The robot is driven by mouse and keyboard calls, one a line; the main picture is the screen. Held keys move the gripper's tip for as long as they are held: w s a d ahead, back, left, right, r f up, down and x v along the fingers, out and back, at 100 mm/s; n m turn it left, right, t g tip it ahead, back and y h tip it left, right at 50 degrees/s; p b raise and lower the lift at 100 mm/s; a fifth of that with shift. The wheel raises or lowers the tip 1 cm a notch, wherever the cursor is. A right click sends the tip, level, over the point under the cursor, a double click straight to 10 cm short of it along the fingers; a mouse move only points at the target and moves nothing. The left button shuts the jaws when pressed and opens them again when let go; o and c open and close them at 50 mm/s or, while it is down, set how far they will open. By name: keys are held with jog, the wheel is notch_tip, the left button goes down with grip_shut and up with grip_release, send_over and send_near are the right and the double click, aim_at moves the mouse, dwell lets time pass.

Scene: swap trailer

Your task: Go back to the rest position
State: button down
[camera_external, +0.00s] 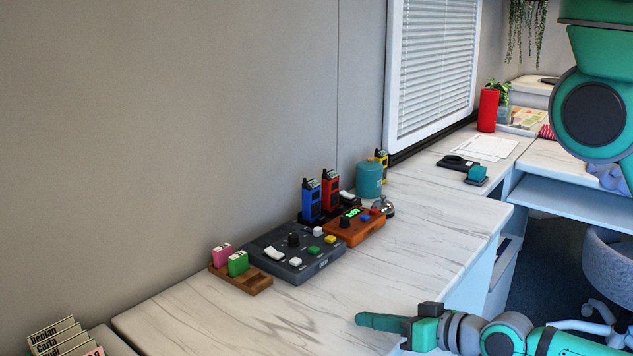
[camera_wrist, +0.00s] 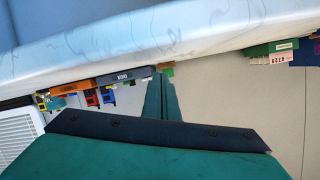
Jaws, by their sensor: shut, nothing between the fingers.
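My gripper (camera_external: 362,320) is at the lower right of the external view, over or beside the counter's front edge, pointing left. Its fingers are together and hold nothing. In the wrist view the two green fingers (camera_wrist: 163,98) lie side by side. The white marbled counter (camera_external: 370,285) runs along the wall. In the wrist view the scene is upside down, with the counter edge (camera_wrist: 120,55) across the top. The gripper touches none of the devices on the counter.
Near the wall stand a wooden block holder (camera_external: 258,284) with pink and green blocks, a dark control panel (camera_external: 318,262), an orange box (camera_external: 365,232), blue and red radios (camera_external: 331,190) and a teal canister (camera_external: 369,179). Name cards (camera_external: 60,335) stand lower left. The counter's front is clear.

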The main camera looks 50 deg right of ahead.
jog(key=s+d+r+n, duration=0.2)
jog(key=s+r, duration=0.1)
jog(key=s, duration=0.3)
jog(key=s+d+r+n+t, duration=0.1)
jog(key=s+d+r+n, duration=0.1)
jog(key=s, duration=0.4)
jog(key=shift+d+r, duration=0.45)
jog(key=shift+r, duration=0.2)
jog(key=shift+s, duration=0.1)
